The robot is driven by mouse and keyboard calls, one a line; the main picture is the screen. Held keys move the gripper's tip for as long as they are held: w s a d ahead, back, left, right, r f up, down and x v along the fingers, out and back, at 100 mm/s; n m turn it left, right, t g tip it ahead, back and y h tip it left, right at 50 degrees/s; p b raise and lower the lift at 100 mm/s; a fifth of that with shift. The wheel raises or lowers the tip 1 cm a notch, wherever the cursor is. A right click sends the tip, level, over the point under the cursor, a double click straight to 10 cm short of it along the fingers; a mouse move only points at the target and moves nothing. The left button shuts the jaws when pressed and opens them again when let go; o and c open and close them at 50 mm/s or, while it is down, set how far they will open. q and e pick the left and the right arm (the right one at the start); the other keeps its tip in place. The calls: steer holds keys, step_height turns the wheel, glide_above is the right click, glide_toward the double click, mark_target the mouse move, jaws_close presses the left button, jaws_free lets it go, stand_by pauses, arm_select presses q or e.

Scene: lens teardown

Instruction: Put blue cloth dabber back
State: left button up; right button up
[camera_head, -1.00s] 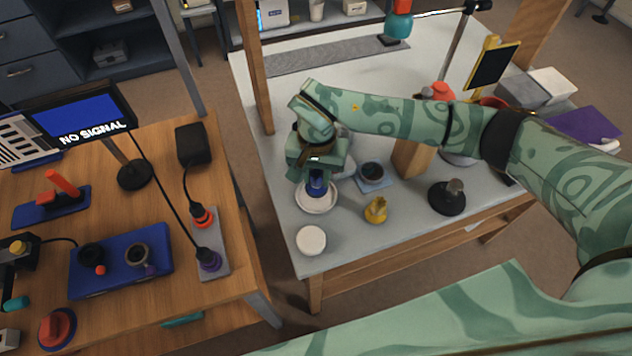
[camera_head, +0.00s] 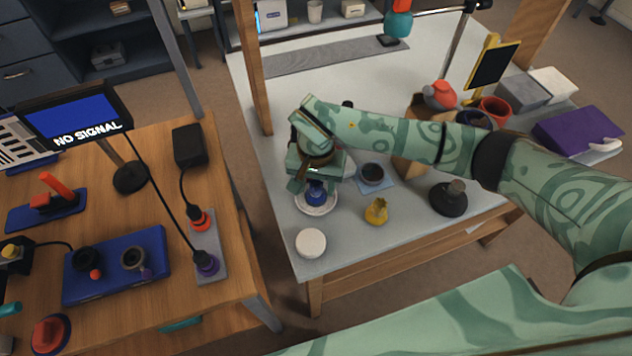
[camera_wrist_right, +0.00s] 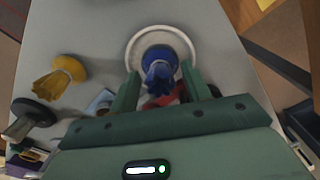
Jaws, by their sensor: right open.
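The blue cloth dabber (camera_head: 316,194) stands on a round white dish (camera_head: 316,206) near the left edge of the grey-white table. In the right wrist view the dabber (camera_wrist_right: 160,70) shows its gathered blue cloth and sits inside the rim of the dish (camera_wrist_right: 137,42). My right gripper (camera_head: 314,184) is just behind and above the dabber. In the wrist view its two green fingers (camera_wrist_right: 158,88) are apart, one on each side of the dabber's near end. I cannot tell whether they touch it. My left gripper is not in view.
A yellow dabber (camera_head: 376,210) and a white round lid (camera_head: 311,243) stand close by on the table. A dark cup (camera_head: 372,173) on a blue square and a black-based post (camera_head: 448,198) are to the right. A wooden upright (camera_head: 254,75) rises at the table's left edge.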

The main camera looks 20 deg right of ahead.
mark_target(316, 183)
step_height(316, 183, up, 12)
steer(key=p, duration=0.3)
steer(key=shift+r, duration=0.15)
stand_by(0.4)
